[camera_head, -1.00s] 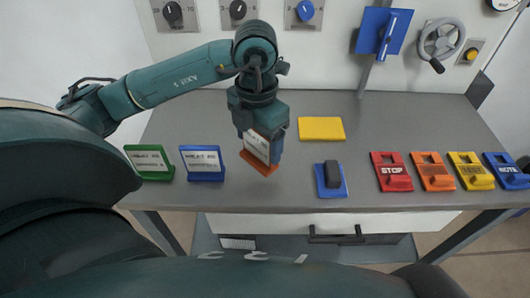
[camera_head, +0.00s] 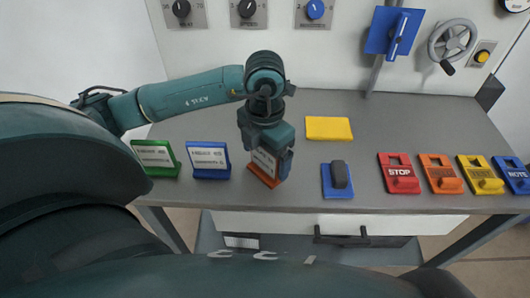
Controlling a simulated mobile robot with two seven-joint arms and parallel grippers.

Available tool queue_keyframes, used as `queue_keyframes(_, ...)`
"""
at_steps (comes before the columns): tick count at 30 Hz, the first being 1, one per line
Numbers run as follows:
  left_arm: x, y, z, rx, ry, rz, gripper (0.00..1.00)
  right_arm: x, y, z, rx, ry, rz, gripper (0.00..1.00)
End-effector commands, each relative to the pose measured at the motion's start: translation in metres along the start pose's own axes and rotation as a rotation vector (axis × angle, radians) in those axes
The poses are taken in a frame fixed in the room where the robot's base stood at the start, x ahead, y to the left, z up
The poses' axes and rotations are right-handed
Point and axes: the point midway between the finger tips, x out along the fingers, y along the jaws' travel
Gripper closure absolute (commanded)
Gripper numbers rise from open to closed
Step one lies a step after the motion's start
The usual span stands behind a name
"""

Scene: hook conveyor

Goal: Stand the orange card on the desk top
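The orange card (camera_head: 263,178) has a white face and an orange foot. It is upright at the desk top (camera_head: 240,105), to the right of the blue card (camera_head: 208,160) in the head view. My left gripper (camera_head: 274,164) is shut on it from above and hides part of its right side. The card's foot looks at or very near the desk surface; I cannot tell whether it touches. My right gripper is not in view.
A green card (camera_head: 155,157) stands at the far left. A yellow plate (camera_head: 328,128) and a blue pad with a dark block (camera_head: 337,181) lie to the right. A red STOP tag (camera_head: 399,174) and several other coloured tags line the right front.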

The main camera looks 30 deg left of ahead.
Motion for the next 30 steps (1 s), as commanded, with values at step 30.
queue_keyframes(30,-0.115,0.0,0.001,0.0,-0.003,0.002,0.02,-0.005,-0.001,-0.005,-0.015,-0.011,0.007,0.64)
